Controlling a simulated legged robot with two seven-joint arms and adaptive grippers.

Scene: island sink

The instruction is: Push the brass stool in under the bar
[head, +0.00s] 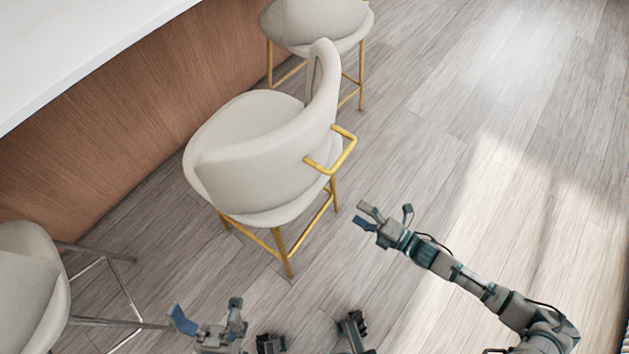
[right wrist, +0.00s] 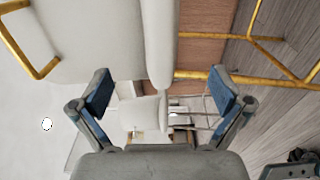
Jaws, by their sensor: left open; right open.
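The brass stool (head: 255,165) is cream-upholstered with brass legs and a brass handle (head: 338,152) on its backrest. It stands upright in the middle of the head view, at an angle beside the white-topped bar (head: 75,45). My right gripper (head: 386,217) is open and empty, to the right of the stool and apart from it. In the right wrist view, its open fingers (right wrist: 160,93) frame the space ahead, with the brass handle (right wrist: 30,55) at upper left and brass legs (right wrist: 255,75) at right. My left gripper (head: 207,318) is open and empty at the bottom, in front of the stool.
Another cream stool with brass legs (head: 312,25) stands behind. A cream stool with silver legs (head: 30,280) is at lower left, near my left gripper. The bar's front is brown wood (head: 150,95). The wooden floor (head: 480,130) at right is clear.

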